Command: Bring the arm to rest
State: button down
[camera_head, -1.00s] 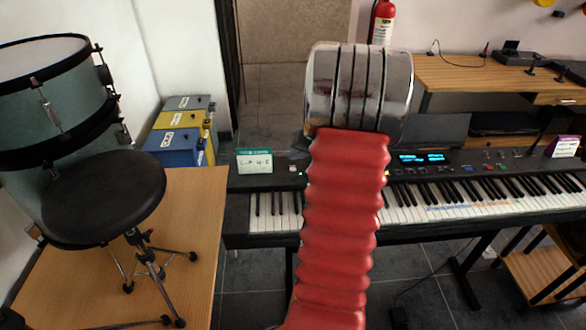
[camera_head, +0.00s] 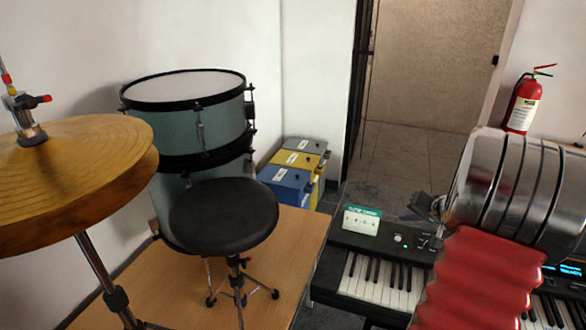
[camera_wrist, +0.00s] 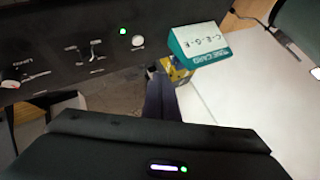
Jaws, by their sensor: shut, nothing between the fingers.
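My arm shows in the head view as a red ribbed sleeve (camera_head: 480,285) with a shiny metal joint (camera_head: 530,190) at the right, in front of the keyboard. My gripper (camera_wrist: 162,88) is in the wrist view as dark fingers, shut and empty. They point toward the teal-and-white chord card (camera_wrist: 200,45) and the keyboard panel (camera_wrist: 70,45); I cannot tell the exact gap. In the head view a dark part beside the card, partly behind the arm, may be my gripper.
The keyboard (camera_head: 365,280) runs behind my arm, with the card (camera_head: 360,219) on its left end. A drum (camera_head: 195,120), black stool (camera_head: 224,215) and cymbal (camera_head: 75,170) stand left. Coloured boxes (camera_head: 290,180) sit by the wall. A fire extinguisher (camera_head: 523,105) is at the right.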

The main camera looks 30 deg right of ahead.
jog(key=shift+m+g+y, duration=0.7)
jog(key=shift+m+y, duration=0.1)
jog(key=shift+y, duration=0.1)
jog(key=s+a+f, duration=0.2)
jog(key=a, duration=0.1)
jog(key=a+f, duration=0.1)
jog(key=a, duration=0.1)
jog(key=shift+s+a, duration=0.1)
jog(key=shift+s, duration=0.3)
jog(key=s+a+r+n, duration=0.3)
jog(key=a+r+n, duration=0.1)
jog(key=a, duration=1)
jog(key=s+a+r+n+g, duration=0.1)
jog(key=s+a+r+n, duration=0.2)
jog(key=a, duration=1.2)
jog(key=s+a+r+n+g, duration=0.1)
jog(key=s+a+r+n, duration=0.2)
jog(key=a, duration=1.1)
notch_tip(320, 180, up, 5)
jog(key=n, duration=0.3)
jog(key=shift+s+a, duration=0.3)
jog(key=shift+a, duration=0.05)
jog(key=shift+d+f, duration=0.1)
